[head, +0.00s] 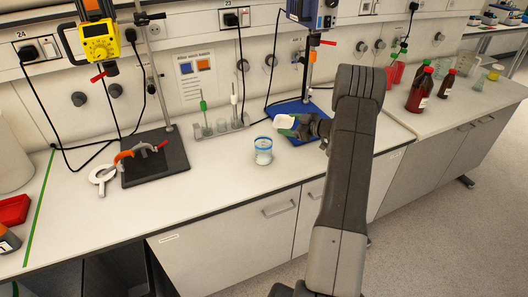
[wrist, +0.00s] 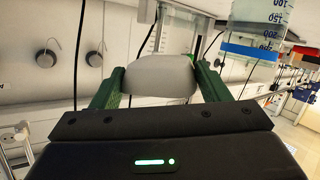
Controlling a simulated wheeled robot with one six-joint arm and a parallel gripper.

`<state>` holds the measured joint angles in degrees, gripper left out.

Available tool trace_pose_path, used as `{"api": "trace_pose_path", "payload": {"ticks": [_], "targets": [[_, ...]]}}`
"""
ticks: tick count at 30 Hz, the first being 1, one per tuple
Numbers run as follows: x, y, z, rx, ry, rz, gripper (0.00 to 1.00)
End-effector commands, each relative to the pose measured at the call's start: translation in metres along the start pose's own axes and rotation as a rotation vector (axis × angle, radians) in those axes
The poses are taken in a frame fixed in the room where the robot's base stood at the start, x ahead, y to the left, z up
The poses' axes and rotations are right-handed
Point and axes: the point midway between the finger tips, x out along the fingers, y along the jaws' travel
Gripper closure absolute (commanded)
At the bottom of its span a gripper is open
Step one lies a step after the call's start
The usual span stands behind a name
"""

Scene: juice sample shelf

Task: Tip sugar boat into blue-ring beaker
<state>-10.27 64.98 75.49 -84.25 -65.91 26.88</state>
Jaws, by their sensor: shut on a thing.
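The white sugar boat (head: 284,122) is between the fingers of my gripper (head: 302,128), above the bench. In the wrist view the boat (wrist: 161,75) lies between the green fingers of my gripper (wrist: 160,84), which are shut on it. Its contents cannot be made out. The blue-ring beaker (head: 263,152) stands upright on the bench, below and slightly left of the boat in the head view. The boat is apart from it. The beaker (wrist: 252,45), with its blue band and printed scale, also shows at the upper right of the wrist view.
A blue stand base (head: 299,108) is behind my gripper, and a dark stand base (head: 155,165) is at the left. Brown bottles (head: 420,91) stand at the right. The bench front near the beaker is clear.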

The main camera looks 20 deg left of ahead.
Motion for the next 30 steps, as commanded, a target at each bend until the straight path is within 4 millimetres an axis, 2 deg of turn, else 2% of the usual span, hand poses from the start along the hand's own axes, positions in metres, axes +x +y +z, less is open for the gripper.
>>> {"api": "trace_pose_path", "payload": {"ticks": [6, 14, 24, 30], "targets": [[-0.002, 0.020, 0.017, 0.218, 0.060, -0.045, 0.53], [-0.002, 0.021, 0.015, 0.220, 0.061, -0.045, 0.53], [-0.014, 0.055, 0.003, 0.217, 0.062, -0.044, 0.53], [-0.017, 0.064, -0.001, 0.219, 0.061, -0.045, 0.53]]}}
